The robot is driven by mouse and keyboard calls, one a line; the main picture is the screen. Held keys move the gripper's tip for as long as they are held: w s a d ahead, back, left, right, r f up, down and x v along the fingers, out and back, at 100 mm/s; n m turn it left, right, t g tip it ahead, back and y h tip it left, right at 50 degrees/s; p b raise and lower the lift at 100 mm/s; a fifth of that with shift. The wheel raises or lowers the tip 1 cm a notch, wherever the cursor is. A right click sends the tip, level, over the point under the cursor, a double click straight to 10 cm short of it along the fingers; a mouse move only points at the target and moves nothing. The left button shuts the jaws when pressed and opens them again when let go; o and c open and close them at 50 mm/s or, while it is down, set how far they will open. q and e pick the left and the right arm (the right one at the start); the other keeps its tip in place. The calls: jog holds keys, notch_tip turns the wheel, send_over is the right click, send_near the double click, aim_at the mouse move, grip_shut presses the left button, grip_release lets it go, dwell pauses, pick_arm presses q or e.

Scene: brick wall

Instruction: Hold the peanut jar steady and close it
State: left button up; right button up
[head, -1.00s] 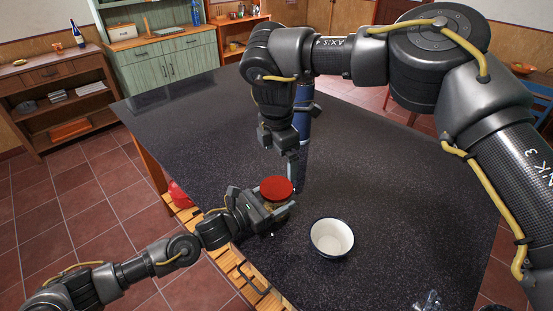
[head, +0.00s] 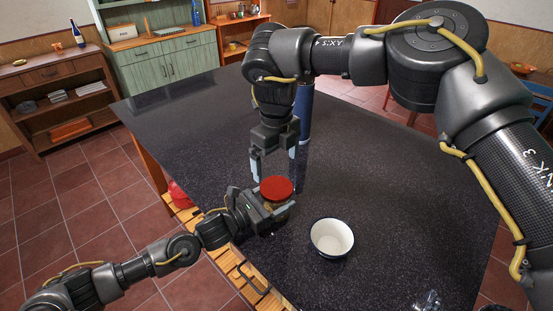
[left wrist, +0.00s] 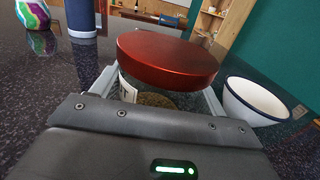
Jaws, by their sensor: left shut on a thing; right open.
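The peanut jar (left wrist: 154,99) stands near the table's front left edge, with its red lid (head: 276,189) on top. In the left wrist view the lid (left wrist: 168,59) looks slightly tilted; I cannot tell whether it is fastened. My left gripper (head: 272,208) is shut on the jar's body below the lid, coming from the left. My right gripper (head: 273,168) points down, open and empty, just behind and above the lid, apart from it. Much of the jar is hidden by the lid and left gripper.
A white bowl with a dark rim (head: 332,238) stands just right of the jar; it also shows in the left wrist view (left wrist: 254,101). A blue cylinder (head: 304,113) stands behind the right gripper. A colourful object (left wrist: 33,14) is further back. The table's left side is clear.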

aim_at(276, 187)
pick_arm(q)
jog(key=shift+s+f, duration=0.1)
jog(key=shift+f, duration=0.25)
pick_arm(e)
jog(key=shift+f, duration=4.05)
